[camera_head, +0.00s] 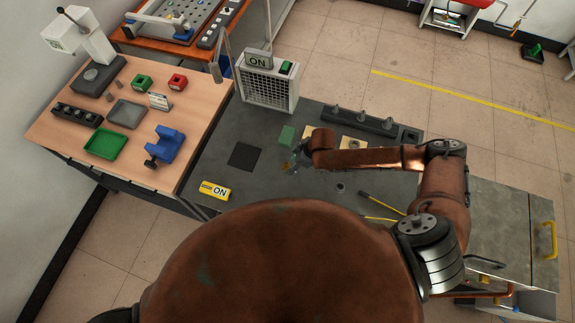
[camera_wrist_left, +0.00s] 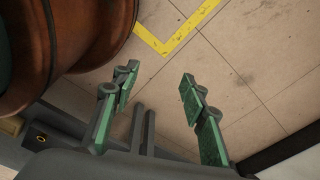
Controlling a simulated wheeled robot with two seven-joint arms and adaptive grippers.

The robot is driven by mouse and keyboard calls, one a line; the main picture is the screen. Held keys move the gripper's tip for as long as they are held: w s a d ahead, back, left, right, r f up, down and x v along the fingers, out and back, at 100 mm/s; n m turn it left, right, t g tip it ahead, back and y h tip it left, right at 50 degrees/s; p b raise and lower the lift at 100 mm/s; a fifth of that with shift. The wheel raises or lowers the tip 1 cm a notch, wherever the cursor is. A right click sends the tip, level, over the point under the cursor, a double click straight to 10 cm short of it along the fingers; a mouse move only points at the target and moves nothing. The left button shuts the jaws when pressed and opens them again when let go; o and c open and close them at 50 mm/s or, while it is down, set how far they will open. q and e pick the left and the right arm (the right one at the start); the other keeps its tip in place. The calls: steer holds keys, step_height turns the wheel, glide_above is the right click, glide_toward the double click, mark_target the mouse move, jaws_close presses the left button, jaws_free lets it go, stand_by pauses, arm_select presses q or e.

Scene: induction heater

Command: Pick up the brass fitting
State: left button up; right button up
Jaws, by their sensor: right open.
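My right arm reaches over the dark grey bench (camera_head: 225,178) from the right. Its gripper (camera_head: 293,162) points down at the bench, left of the bronze wrist, and is open. A small yellowish spot (camera_head: 288,170) shows at its fingertips. It may be the brass fitting, but it is too small and too covered to tell, or to tell whether the fingers touch it. My left gripper (camera_wrist_left: 162,88) shows in the left wrist view, open and empty above the tiled floor. My left gripper is not seen in the head view.
A white heater unit (camera_head: 268,86) with an ON sign stands behind the right gripper. A dark rack with pegs (camera_head: 362,121) lies at the back right of the bench. A yellow ON box (camera_head: 214,190) sits at the front left. A wooden table (camera_head: 135,82) with a blue vise (camera_head: 166,145) stands left.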

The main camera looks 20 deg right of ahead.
mark_target(288, 165)
steer(key=w+f, duration=0.1)
steer(key=w+a+f, duration=0.1)
steer(key=f, duration=0.1)
steer(key=shift+w+a, duration=0.1)
steer(key=shift+w, duration=0.1)
steer(key=shift+w+a+f, duration=0.1)
steer(key=shift+w+f, duration=0.2)
steer(key=shift+f, duration=0.3)
steer(key=shift+s, duration=0.35)
steer(key=shift+s+r, duration=0.1)
steer(key=shift+s, duration=0.05)
steer(key=shift+w, duration=0.3)
steer(key=c, duration=0.4)
steer(key=shift+s, duration=0.2)
steer(key=c, duration=0.5)
steer(key=shift+w, duration=0.1)
jaws_close()
arm_select(q)
steer(key=shift+w+r, duration=0.35)
